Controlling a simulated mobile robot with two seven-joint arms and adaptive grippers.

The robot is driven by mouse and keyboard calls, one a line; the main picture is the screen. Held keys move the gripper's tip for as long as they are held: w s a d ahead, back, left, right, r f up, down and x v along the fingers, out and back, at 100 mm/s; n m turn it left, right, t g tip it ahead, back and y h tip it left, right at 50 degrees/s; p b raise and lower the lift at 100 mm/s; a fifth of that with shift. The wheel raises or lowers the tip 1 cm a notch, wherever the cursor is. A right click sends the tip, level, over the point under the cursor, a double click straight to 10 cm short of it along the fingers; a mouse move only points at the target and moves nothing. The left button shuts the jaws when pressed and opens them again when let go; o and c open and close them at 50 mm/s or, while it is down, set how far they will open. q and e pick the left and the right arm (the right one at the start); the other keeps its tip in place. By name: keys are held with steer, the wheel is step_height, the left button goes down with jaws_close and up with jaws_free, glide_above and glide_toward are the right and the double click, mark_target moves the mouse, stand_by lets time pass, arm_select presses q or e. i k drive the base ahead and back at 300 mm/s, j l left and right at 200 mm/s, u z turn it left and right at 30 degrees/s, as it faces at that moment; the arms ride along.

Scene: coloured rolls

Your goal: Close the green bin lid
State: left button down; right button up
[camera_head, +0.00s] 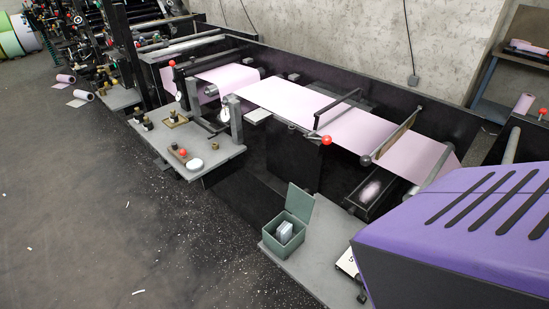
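The green bin (287,226) is a small grey-green box standing on a low grey platform at the lower middle. Its lid (301,201) is open and stands up along the back edge. Light grey-blue items (285,232) sit inside the bin, near its front. Neither of my grippers shows in the head view.
A large purple and dark grey housing (460,240) fills the lower right, close to the bin. The grey platform (300,270) has bare room in front of the bin. A machine with a pink web (330,120) stands behind. Open dark floor (90,210) lies left.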

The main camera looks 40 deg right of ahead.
mark_target(300, 202)
steer(key=i+u, duration=0.3)
steer(key=i, duration=0.9)
steer(key=i+u, duration=0.1)
steer(key=u, duration=0.3)
steer(key=l+u, duration=0.1)
steer(key=u, duration=0.3)
steer(key=i+l+u, duration=0.1)
steer(key=u, duration=0.35)
steer(key=i+l+u, duration=0.1)
steer(key=u, duration=0.3)
steer(key=l+u, duration=0.15)
steer(key=u, duration=0.5)
steer(key=l+u, duration=0.15)
steer(key=u, duration=0.45)
steer(key=l+u, duration=0.15)
steer(key=u, duration=0.5)
steer(key=l+u, duration=0.1)
steer(key=u, duration=0.5)
steer(key=k+l+u, duration=0.1)
steer(key=u, duration=0.55)
steer(key=k+u, duration=0.1)
steer(key=u, duration=0.5)
steer(key=k+u, duration=0.1)
steer(key=u, duration=0.55)
steer(key=k+u, duration=0.1)
steer(key=u, duration=0.55)
